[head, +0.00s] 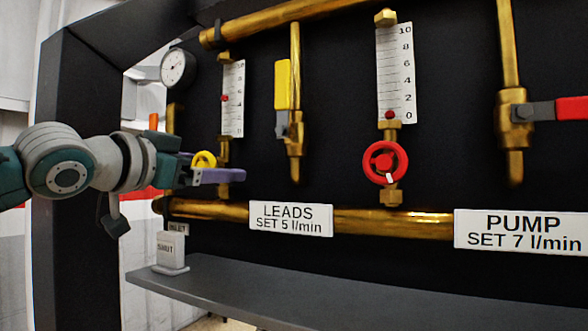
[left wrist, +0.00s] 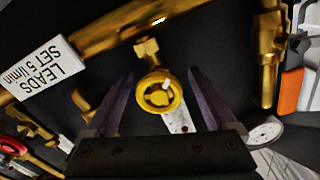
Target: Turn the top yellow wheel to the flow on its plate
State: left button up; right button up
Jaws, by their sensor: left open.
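The yellow wheel (head: 204,160) is on the valve below the left flow gauge (head: 233,98), partly hidden by my gripper. Its plate (head: 290,217) reads "LEADS SET 5 l/min". The red float (head: 225,98) in that gauge stands at about 5, between the 4 and 6 marks; it is small. My left gripper (head: 222,172) is open at the wheel. In the left wrist view the yellow wheel (left wrist: 158,92) lies between the two spread purple fingers, with a gap on each side. A white pointer mark shows on its upper right rim. My right gripper is not in view.
A dial gauge (head: 178,68) is upper left. A grey ledge (head: 300,300) runs below.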

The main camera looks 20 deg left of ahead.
pick_arm(q)
jog(key=s+b, duration=0.6)
jog(key=s, duration=0.2)
jog(key=shift+s+a, duration=0.3)
jog(key=shift+s, duration=0.1)
